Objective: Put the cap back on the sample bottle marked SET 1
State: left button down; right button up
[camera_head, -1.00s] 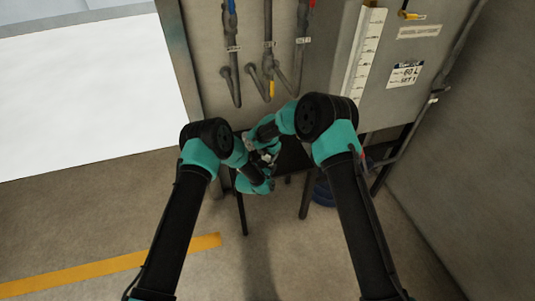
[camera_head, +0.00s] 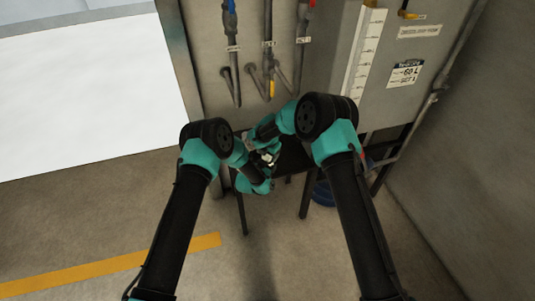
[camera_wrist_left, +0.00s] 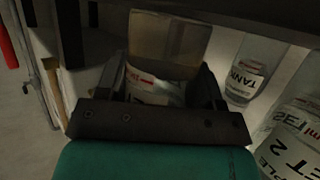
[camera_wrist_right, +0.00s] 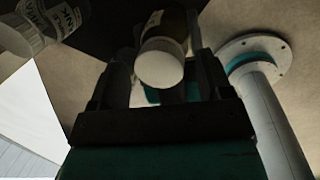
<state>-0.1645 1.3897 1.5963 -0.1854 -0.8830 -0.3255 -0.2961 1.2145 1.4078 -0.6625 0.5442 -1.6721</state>
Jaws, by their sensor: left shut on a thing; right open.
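My left gripper (camera_wrist_left: 163,68) is shut on a clear bottle (camera_wrist_left: 170,42) with brownish contents and a white label with red print; the set number is not readable. In the right wrist view a bottle with amber contents (camera_wrist_right: 176,18) shows its white cap (camera_wrist_right: 158,68) end-on, at or against its neck. It appears to be the held bottle; I cannot tell whether the cap is seated. My right gripper (camera_wrist_right: 163,56) is open, its fingers on either side of the cap. In the head view both grippers meet over the small dark table, with small white parts between them.
A bottle marked TANK (camera_wrist_left: 245,70) and one marked SET 2 (camera_wrist_left: 292,135) stand close to the left gripper's right. The dark table (camera_head: 293,157) stands before the grey cabinet and pipes (camera_head: 268,60). A flanged grey post (camera_wrist_right: 270,105) is beside the right gripper.

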jog(key=shift+r, duration=2.3)
jog(key=shift+o, duration=0.7)
notch_tip(320, 180, up, 7)
jog(key=s, duration=0.2)
jog(key=shift+d+r, duration=0.15)
jog(key=shift+d, duration=0.2)
jog(key=f, duration=0.4)
jog(key=w+f, duration=0.1)
jog(key=f, duration=0.3)
jog(key=w+f, duration=0.1)
jog(key=f, duration=0.3)
jog(key=shift+a, duration=0.35)
